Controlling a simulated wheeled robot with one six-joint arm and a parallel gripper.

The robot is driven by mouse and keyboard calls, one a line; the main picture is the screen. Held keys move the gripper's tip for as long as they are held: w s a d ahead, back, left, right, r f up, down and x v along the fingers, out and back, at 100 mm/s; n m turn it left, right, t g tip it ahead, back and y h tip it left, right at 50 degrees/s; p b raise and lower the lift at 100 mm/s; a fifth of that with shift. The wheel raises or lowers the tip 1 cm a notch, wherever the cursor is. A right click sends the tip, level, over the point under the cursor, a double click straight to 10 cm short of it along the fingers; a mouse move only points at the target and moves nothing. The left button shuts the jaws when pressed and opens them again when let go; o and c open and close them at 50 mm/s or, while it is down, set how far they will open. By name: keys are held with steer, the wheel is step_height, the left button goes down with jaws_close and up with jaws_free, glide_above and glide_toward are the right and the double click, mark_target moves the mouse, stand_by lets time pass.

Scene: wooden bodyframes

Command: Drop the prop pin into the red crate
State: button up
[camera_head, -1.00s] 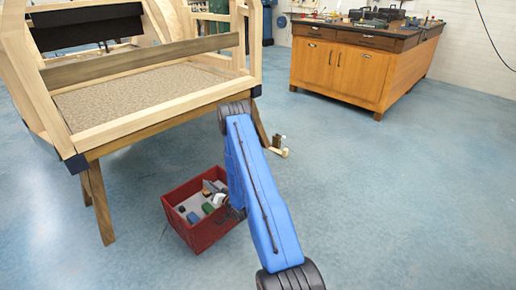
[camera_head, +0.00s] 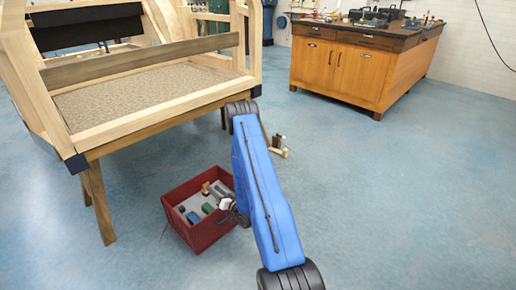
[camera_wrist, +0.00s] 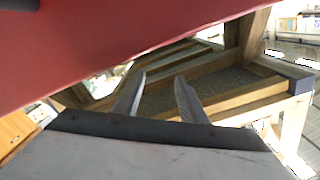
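The red crate (camera_head: 207,235) stands on the floor left of my arm, with several small items in it, among them a grey elongated piece (camera_head: 220,191) and a brown piece (camera_head: 205,188). I cannot tell which, if any, is the prop pin. My gripper (camera_head: 226,204) is at the crate's right side, partly hidden by my blue arm. In the wrist view my gripper (camera_wrist: 160,78) shows two fingers apart with nothing visible between them. A large red surface, apparently the crate's wall (camera_wrist: 120,45), fills the top of that view, close to the fingers.
A wooden bodyframe (camera_head: 150,115) on legs stands behind and left of the crate. Small wooden pieces (camera_head: 278,147) lie on the floor beyond my arm. A wooden workbench (camera_head: 345,70) stands at the back right. The floor to the right is clear.

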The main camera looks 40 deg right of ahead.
steer(key=s, duration=1.2)
steer(key=shift+s+d, duration=0.15)
steer(key=shift+s, duration=0.15)
steer(key=w+a+r+n+g, duration=0.1)
steer(key=w+r+n+g, duration=0.15)
steer(key=w+r, duration=0.35)
steer(key=s+a+r+n+g+h, duration=0.1)
steer(key=a+r+g, duration=0.2)
steer(key=r, duration=0.8)
steer(key=a+r+n+g+h, duration=0.1)
steer(key=a+r+n+g, duration=0.15)
steer(key=r, duration=0.85)
steer(key=s+a+r+g, duration=0.1)
steer(key=s+a+r, duration=0.4)
steer(key=s, duration=0.7)
steer(key=s+a+r+g+y, duration=0.1)
steer(key=s+a+r, duration=0.5)
steer(key=s, duration=0.6)
steer(key=s+a+r+g, duration=0.3)
steer(key=s+a+r, duration=0.2)
steer(key=s, duration=0.8)
steer(key=shift+a+r, duration=0.2)
steer(key=shift+r, duration=0.45)
